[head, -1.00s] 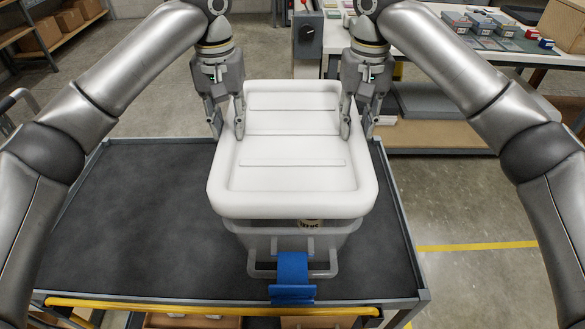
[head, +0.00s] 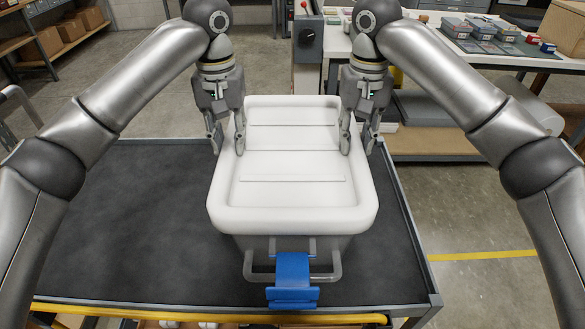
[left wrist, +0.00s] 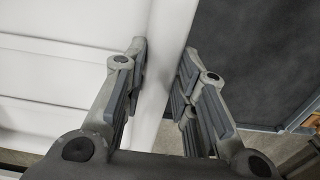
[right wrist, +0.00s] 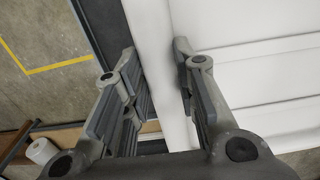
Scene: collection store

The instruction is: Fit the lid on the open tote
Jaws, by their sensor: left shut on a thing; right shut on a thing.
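The white lid (head: 290,192) lies over the top of the grey tote (head: 262,246) in the head view, and its rim covers the tote's opening. My left gripper (head: 228,143) is shut on the lid's left rim, with one finger inside and one outside. The rim also shows between its fingers in the left wrist view (left wrist: 166,60). My right gripper (head: 357,143) is shut on the lid's right rim, seen too in the right wrist view (right wrist: 155,50). The blue latch (head: 292,280) hangs at the tote's front. Whether the lid is fully seated all round is hidden.
The tote stands on a dark cart top (head: 120,220) with a yellow bar (head: 150,313) at its front edge. The cart top is clear to the left. A white bench (head: 450,45) with small boxes stands behind at the right.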

